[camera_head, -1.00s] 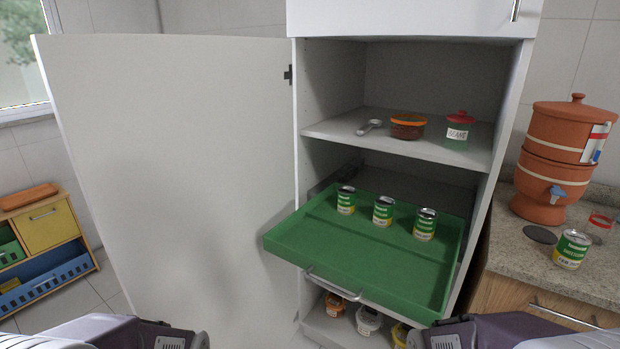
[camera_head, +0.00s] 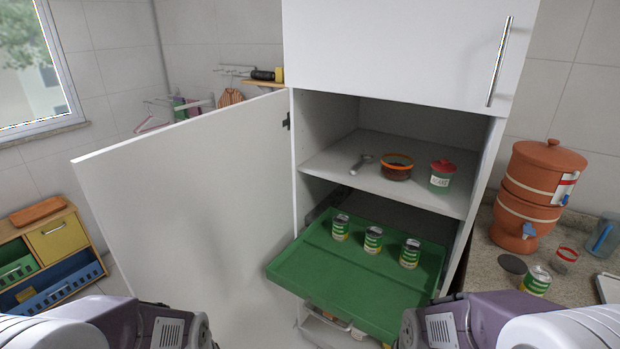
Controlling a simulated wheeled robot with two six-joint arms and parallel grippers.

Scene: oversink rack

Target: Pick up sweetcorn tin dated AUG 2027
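Three green-and-white tins stand upright in a row on the pulled-out green tray (camera_head: 340,283): a left tin (camera_head: 340,228), a middle tin (camera_head: 373,240) and a right tin (camera_head: 409,254). A similar green tin (camera_head: 535,281) stands on the stone counter at the right. The printed dates are too small to read, so I cannot tell which tin is dated AUG 2027. Parts of my two arms show at the bottom left and bottom right, below and to either side of the tray. Neither gripper's fingertips are in view.
The cabinet door (camera_head: 190,200) stands open at the left. The shelf above the tray holds a spoon (camera_head: 362,162), an orange-rimmed bowl (camera_head: 397,167) and a red-lidded jar (camera_head: 441,175). A clay water filter (camera_head: 535,195) stands on the counter (camera_head: 585,285). The tray's front is bare.

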